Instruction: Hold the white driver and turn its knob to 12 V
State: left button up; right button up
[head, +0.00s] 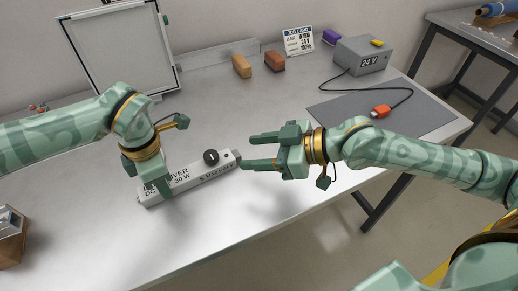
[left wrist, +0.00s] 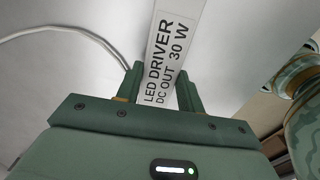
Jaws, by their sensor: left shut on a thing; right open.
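The white driver (head: 190,181) is a long bar lying on the table, printed with "LED DRIVER", "DC OUT" and "30 W". Its label also shows in the left wrist view (left wrist: 168,50). A round black knob (head: 211,157) sits near its right end; the setting it points to is too small to read. My left gripper (head: 158,188) is shut on the driver's left part, with a finger on each side of it in the left wrist view (left wrist: 160,85). My right gripper (head: 262,151) is open and empty, just right of the knob end, its fingers pointing left.
A job card (head: 297,41) reading 24 V stands at the back. A grey 24 V box (head: 362,57) has a black cable to an orange connector (head: 380,111) on a dark mat (head: 425,118). Two small blocks (head: 242,66) and a framed panel (head: 118,52) stand behind. The front table is clear.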

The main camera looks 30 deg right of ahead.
dwell(0.3)
pick_arm(q)
jog(key=o, duration=1.2)
